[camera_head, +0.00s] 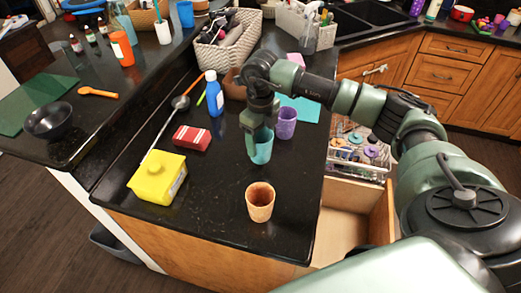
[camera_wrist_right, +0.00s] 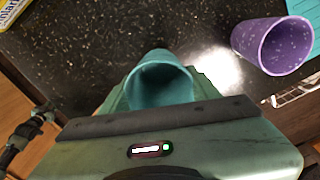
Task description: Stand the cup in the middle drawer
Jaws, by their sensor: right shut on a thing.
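My right gripper (camera_head: 257,128) is shut on a teal cup (camera_head: 262,149), holding it by its upper part over the black counter. The teal cup (camera_wrist_right: 160,82) also shows in the right wrist view, between the fingers. I cannot tell whether its base touches the counter. A purple cup (camera_head: 286,125) stands just right of it, and a terracotta cup (camera_head: 260,203) stands nearer the front edge. An open wooden drawer (camera_head: 346,206) with a bare visible floor is right of the counter. I cannot tell if it is the middle one. My left gripper is not in view.
Beyond the open drawer is an open compartment (camera_head: 361,150) holding several small items. A yellow container (camera_head: 157,178), red box (camera_head: 192,138) and blue bottle (camera_head: 214,93) stand to the left. My right arm covers part of the right side. The counter's front is mostly clear.

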